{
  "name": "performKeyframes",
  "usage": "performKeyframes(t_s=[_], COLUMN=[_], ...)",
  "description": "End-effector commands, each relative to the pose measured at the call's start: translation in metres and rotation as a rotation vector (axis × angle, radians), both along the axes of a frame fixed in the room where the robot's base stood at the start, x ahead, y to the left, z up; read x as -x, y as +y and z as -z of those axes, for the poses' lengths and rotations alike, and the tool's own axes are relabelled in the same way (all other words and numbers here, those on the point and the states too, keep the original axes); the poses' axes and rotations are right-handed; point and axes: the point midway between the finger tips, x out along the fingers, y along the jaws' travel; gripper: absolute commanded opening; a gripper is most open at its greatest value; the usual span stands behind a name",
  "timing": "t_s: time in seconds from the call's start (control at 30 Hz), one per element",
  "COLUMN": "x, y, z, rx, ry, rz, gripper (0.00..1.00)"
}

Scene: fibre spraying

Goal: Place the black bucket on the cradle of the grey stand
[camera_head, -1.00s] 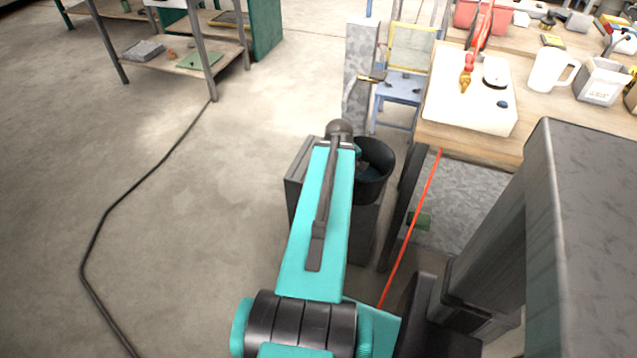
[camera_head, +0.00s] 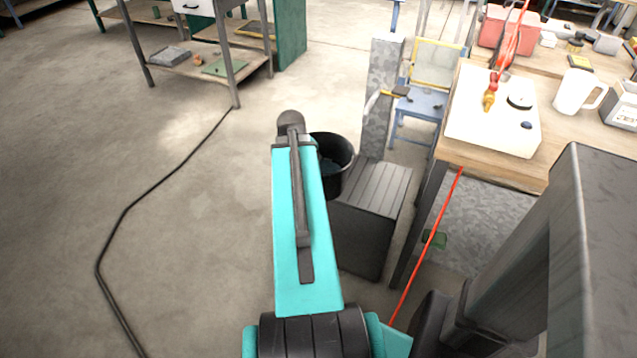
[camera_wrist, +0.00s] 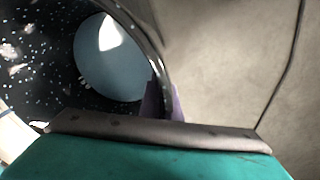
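The black bucket (camera_head: 339,151) is just right of the far end of my teal arm in the head view, its mouth facing up and blue-grey inside. Its speckled inner wall (camera_wrist: 38,55) fills the left of the wrist view. My gripper (camera_wrist: 168,98) is at the bucket's rim; its fingers are mostly hidden, but the bucket moves with the arm, so it appears shut on the rim. A grey upright post (camera_head: 380,110), perhaps the grey stand, is behind and right of the bucket. I cannot make out a cradle clearly.
A dark box with a slatted top (camera_head: 372,190) stands right of the bucket. A workbench (camera_head: 548,120) with a white board and a mug is at the right. A red line (camera_head: 425,250) hangs from the bench. A black cable (camera_head: 160,185) crosses open floor at left.

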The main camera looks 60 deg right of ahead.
Motion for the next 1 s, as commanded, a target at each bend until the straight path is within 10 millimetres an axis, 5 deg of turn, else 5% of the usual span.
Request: performKeyframes(t_s=[1.0], x=[-0.163], y=[0.13], z=[-0.058], rx=[0.002], ry=[0.001], rz=[-0.162], gripper=[0.0])
